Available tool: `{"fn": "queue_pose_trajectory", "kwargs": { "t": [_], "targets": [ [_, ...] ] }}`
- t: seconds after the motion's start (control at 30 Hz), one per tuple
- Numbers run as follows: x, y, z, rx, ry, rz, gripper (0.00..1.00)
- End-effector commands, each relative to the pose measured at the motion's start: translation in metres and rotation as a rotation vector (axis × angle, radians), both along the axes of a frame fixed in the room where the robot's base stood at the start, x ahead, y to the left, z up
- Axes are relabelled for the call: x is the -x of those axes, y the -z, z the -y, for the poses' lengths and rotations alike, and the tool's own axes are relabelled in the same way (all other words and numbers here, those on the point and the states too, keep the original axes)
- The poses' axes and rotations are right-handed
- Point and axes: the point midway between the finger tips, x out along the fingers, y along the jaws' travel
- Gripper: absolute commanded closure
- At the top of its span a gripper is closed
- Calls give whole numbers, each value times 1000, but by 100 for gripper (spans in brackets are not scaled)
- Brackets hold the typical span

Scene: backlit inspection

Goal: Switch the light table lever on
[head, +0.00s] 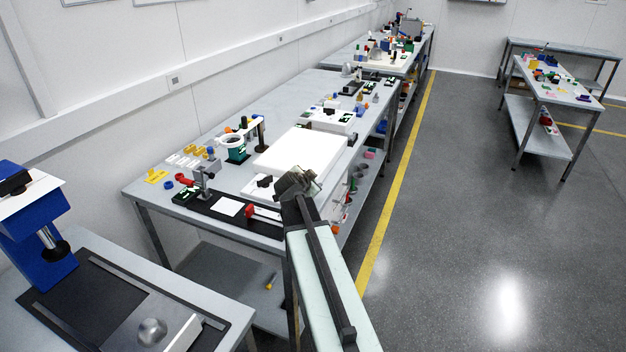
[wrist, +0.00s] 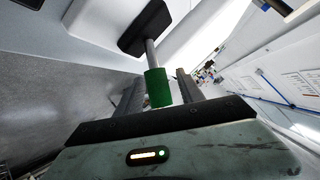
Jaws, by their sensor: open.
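The lever shows in the wrist view as a grey rod with a green grip (wrist: 157,88), rising from a black mount (wrist: 146,27) on a white surface. The green grip stands between the two fingers of my gripper (wrist: 160,76), which are open and apart, with gaps visible on both sides. In the head view my gripper (head: 298,184) is at the front edge of the bench, near the white light table panel (head: 302,150). The lever cannot be made out there; my gripper may cover it.
A blue press (head: 35,225) stands on the nearer bench. The grey floor (head: 470,230) to the right is clear.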

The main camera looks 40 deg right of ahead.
Motion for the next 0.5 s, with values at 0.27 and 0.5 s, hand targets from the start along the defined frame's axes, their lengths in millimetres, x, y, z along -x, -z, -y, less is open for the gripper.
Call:
{"fn": "queue_pose_trajectory", "kwargs": {
  "t": [0.27,0.5],
  "targets": [
    [29,-31,-35,1,-1,-1,55],
    [38,-37,-50,0,-1,1,55]
  ]
}}
